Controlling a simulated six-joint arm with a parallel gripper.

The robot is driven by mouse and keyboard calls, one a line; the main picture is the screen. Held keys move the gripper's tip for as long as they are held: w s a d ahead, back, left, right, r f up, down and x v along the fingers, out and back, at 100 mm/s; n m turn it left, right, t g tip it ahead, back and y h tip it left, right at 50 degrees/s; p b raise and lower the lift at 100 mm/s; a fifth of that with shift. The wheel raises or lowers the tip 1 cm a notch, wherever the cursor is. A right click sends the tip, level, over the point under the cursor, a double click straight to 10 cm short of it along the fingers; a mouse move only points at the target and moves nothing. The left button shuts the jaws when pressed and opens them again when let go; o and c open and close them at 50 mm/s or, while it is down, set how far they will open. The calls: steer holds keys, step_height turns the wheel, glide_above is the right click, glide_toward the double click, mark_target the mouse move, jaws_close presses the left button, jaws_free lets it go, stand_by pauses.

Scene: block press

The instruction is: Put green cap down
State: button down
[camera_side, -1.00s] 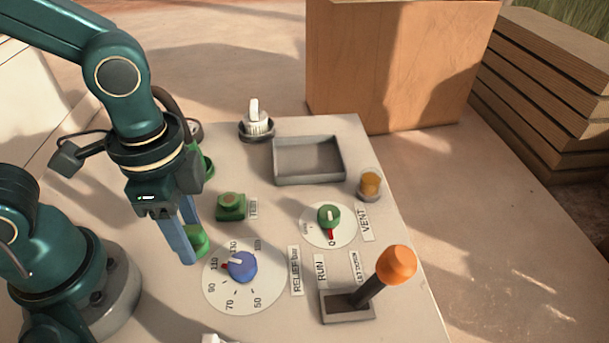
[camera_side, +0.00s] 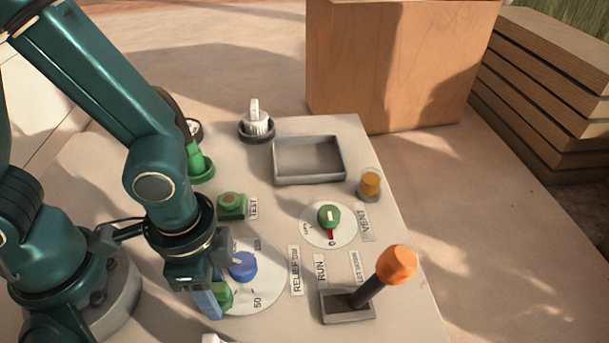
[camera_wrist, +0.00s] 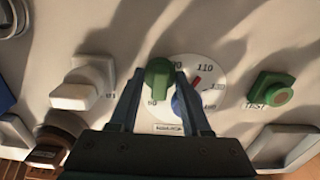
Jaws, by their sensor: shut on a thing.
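My gripper (camera_side: 213,300) is shut on the green cap (camera_side: 224,294), which is held at the fingertips over the near left part of the white RELIEF dial (camera_side: 272,284). In the wrist view the green cap (camera_wrist: 158,76) is between the two fingers of my gripper (camera_wrist: 159,88), in front of the dial's numbers. The blue knob (camera_side: 243,266) on the dial is just behind and to the right of the cap. My gripper and wrist hide the dial's left side in the side view. Whether the cap touches the panel cannot be told.
A grey empty tray (camera_side: 309,160) is at the panel's back. A white-topped part (camera_side: 256,122) in a dark ring and a green part (camera_side: 199,164) in a green ring stand left of it. The green TEST button (camera_side: 232,206), VENT knob (camera_side: 329,217) and orange-topped lever (camera_side: 395,266) stand around.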

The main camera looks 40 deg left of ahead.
steer(key=shift+f, duration=0.15)
steer(key=shift+c, duration=1.8)
jaws_free()
step_height(320, 180, up, 12)
steer(key=w+a+r+n+t, duration=0.3)
steer(key=a+n+t, duration=0.2)
steer(key=a+n, duration=0.3)
steer(key=shift+w+a, duration=0.15)
steer(key=shift+a, duration=0.75)
steer(key=shift+o, duration=0.7)
steer(key=shift+a+r+n+t, duration=0.15)
steer(key=shift+a+n+t, duration=0.2)
steer(key=shift+n, duration=0.15)
